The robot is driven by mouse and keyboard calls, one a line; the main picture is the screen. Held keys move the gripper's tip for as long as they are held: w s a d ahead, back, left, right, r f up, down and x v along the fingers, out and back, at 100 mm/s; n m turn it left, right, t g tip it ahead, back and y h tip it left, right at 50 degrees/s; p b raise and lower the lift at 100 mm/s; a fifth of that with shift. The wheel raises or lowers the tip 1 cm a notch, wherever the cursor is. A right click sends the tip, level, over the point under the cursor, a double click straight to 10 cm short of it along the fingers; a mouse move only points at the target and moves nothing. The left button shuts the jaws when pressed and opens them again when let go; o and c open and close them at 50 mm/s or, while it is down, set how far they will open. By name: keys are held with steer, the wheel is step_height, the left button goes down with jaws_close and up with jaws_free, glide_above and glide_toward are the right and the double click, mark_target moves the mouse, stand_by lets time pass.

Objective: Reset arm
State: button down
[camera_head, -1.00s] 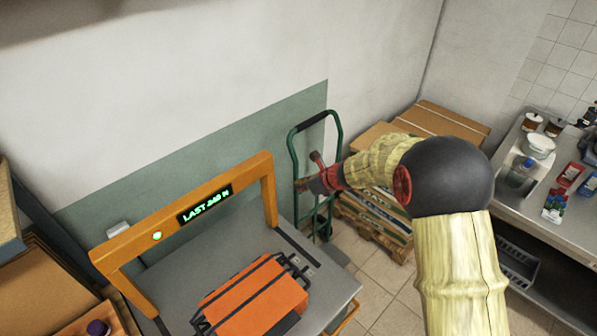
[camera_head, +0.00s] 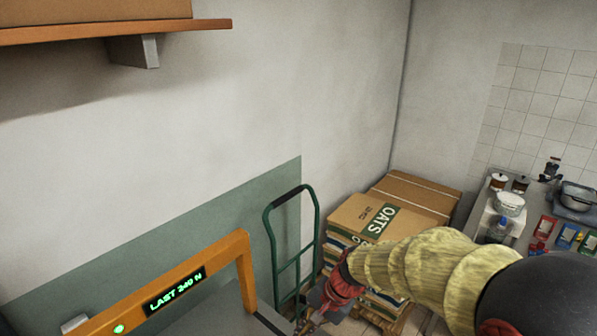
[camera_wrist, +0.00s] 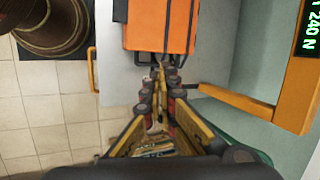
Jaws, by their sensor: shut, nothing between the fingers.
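My arm, in a yellow ribbed sleeve, reaches in from the lower right of the head view. My gripper (camera_head: 306,326) is at the bottom edge there, in front of the green hand truck and partly cut off. In the wrist view my gripper (camera_wrist: 160,72) has its fingers drawn together, shut and empty. Its tips show just below an orange block-shaped item with black straps (camera_wrist: 160,28). That item lies on a grey table surface (camera_wrist: 112,62).
An orange frame (camera_head: 243,262) with a display reading "LAST 240 N" stands left of a green hand truck (camera_head: 318,225). An oats box (camera_head: 350,217) sits on a stack behind my arm. A counter with jars is at right. A shelf (camera_head: 100,30) hangs upper left.

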steer(key=s+d+r+n+t+h+b, duration=0.2)
steer(key=s+d+n+t+h+b, duration=0.2)
steer(key=s+d+b, duration=0.9)
steer(key=s+d+n+t, duration=0.1)
steer(key=s+d+n, duration=0.1)
steer(key=s+d, duration=0.2)
steer(key=shift+s+d+r+n+h+b, duration=0.2)
steer(key=shift+s+d+n+h+b, duration=0.15)
steer(key=shift+s, duration=0.5)
stand_by(1.2)
